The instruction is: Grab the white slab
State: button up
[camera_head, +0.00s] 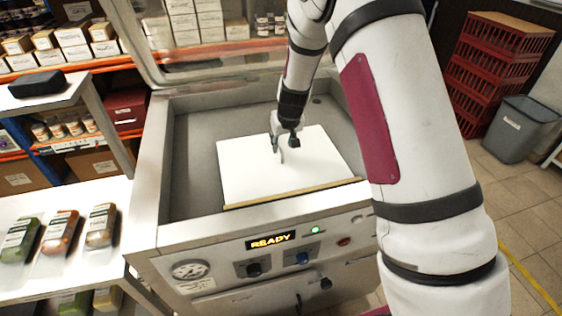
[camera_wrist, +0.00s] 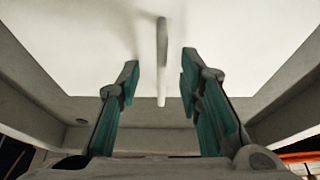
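The white slab (camera_head: 250,178) lies flat in the open chamber of a machine with a lit READY sign. In the wrist view the slab (camera_wrist: 240,45) fills the upper part. A thin pale upright piece (camera_wrist: 162,60), like a handle, shows between my fingers; the head view shows a small curved piece there too. My gripper (camera_head: 284,143) is over the slab's upper middle, pointing down. In the wrist view my gripper (camera_wrist: 160,84) is open, with a gap on both sides of the pale piece. The fingers partly hide the slab.
The chamber's grey rim (camera_head: 180,232) surrounds the slab, with a tan strip (camera_head: 295,194) along its front edge. The raised clear lid (camera_head: 215,62) stands behind. Shelves with jars and boxes are left; red crates (camera_head: 500,65) and a grey bin (camera_head: 517,130) stand right.

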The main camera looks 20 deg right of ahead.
aim_at(281, 148)
jog(key=shift+p+x, duration=0.4)
jog(key=shift+x, duration=1.95)
jog(key=shift+s+a, duration=0.1)
grip_shut()
